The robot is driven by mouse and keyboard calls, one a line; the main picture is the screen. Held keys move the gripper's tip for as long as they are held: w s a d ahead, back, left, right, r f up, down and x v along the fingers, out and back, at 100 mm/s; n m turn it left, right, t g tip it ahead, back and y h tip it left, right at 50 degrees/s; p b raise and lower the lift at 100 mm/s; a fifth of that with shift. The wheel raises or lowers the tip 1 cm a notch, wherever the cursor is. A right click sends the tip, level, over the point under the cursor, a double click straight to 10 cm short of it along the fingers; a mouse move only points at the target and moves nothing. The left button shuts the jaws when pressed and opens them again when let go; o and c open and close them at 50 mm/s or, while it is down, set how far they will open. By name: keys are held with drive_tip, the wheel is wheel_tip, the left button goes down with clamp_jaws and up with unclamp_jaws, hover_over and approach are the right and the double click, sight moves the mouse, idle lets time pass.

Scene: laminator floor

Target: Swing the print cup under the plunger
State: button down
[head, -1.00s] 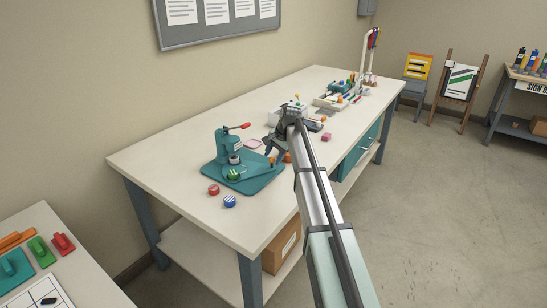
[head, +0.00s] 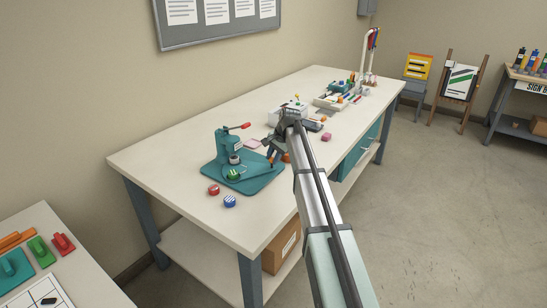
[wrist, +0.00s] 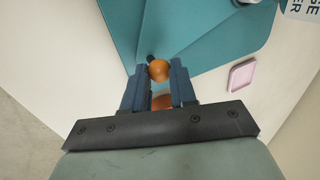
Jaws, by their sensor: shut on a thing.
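The teal press (head: 222,150) with a red lever stands on a teal base plate (head: 258,183) on the long bench. Its plunger (head: 234,159) is above a cup holding a green-and-white round piece (head: 233,174); the head view is too small to tell whether they line up. My gripper (head: 271,156) is at the plate's right side, with its fingers pointing down. In the wrist view my gripper (wrist: 158,74) is shut on an orange ball knob (wrist: 159,70) above the plate's edge. The cup is not clear in the wrist view.
A red round piece (head: 213,190) and a blue-striped one (head: 229,201) lie in front of the plate. A pink tile (wrist: 242,75) lies beside it. Another orange thing (wrist: 163,102) shows between my fingers. A white box and trays stand farther along the bench.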

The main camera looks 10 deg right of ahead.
drive_tip(key=shift+s, duration=0.25)
idle(0.4)
drive_tip(key=shift+s+a+m+t+h, duration=0.2)
drive_tip(key=shift+s+a+m+h, duration=0.1)
drive_tip(key=shift+s+m, duration=0.5)
drive_tip(key=shift+s+a+m+t+h, duration=0.25)
drive_tip(key=shift+s+m, duration=0.25)
drive_tip(key=shift+m, duration=0.5)
drive_tip(key=shift+s+a+m+h, duration=0.45)
drive_tip(key=shift+s+m, duration=0.3)
drive_tip(key=shift+m, duration=0.3)
drive_tip(key=shift+s+a+m+h, duration=0.3)
drive_tip(key=shift+s+a+m, duration=0.3)
drive_tip(key=shift+m, duration=0.45)
drive_tip(key=shift+s+a+m+h, duration=0.4)
drive_tip(key=shift+a+m, duration=0.25)
drive_tip(key=shift+m, duration=0.3)
drive_tip(key=shift+s+a+m+h, duration=0.3)
drive_tip(key=shift+s+a+m, duration=0.25)
drive_tip(key=shift+m, duration=0.4)
drive_tip(key=shift+s+a+m+g+h, duration=0.2)
drive_tip(key=shift+a+m+h, duration=0.15)
drive_tip(key=shift+a+m, duration=0.65)
drive_tip(key=shift+s+a+m+g+h, duration=0.15)
drive_tip(key=shift+a+m+h, duration=0.2)
drive_tip(key=shift+a+m, duration=0.65)
drive_tip(key=shift+m, duration=0.3)
drive_tip(key=c, duration=0.9)
unclamp_jaws()
drive_tip(key=shift+d, duration=0.1)
